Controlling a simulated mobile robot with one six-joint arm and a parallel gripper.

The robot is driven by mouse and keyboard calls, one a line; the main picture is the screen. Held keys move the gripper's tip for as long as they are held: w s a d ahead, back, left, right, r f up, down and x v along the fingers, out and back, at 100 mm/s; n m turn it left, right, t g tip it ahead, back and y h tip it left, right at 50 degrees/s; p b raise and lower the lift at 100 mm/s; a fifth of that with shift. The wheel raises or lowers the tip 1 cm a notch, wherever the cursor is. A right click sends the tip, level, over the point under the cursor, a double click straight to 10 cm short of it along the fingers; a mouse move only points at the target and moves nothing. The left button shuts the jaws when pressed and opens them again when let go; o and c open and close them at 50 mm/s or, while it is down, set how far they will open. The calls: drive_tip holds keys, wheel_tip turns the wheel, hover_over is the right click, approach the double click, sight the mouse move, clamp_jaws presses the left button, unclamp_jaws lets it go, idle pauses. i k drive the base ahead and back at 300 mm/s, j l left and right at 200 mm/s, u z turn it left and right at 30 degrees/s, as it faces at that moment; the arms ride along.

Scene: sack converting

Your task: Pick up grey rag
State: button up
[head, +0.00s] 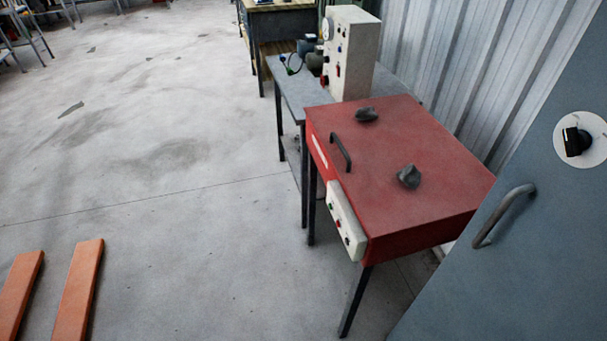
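Two small dark grey crumpled lumps that look like rags lie on the flat red top of a machine. One grey rag (409,176) is nearer, right of the black handle. The other grey rag (366,114) is farther back, close to the top's far edge. They lie apart, with bare red surface between them. I cannot tell which one the task means. My gripper is not in view.
The red machine (430,150) stands on dark legs, with a black handle (340,152) and a white button panel (345,220). A grey cabinet (540,200) stands close at right. Two orange bars (78,290) are at lower left. Floor at left is mostly clear.

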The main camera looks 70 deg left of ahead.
sight(410, 176)
drive_tip(key=u, duration=1.7)
drive_tip(key=i+j+z, duration=0.7)
drive_tip(key=z, duration=0.15)
drive_tip(key=i+j+z, duration=0.25)
drive_tip(key=j+z, duration=0.15)
drive_tip(key=j, duration=0.3)
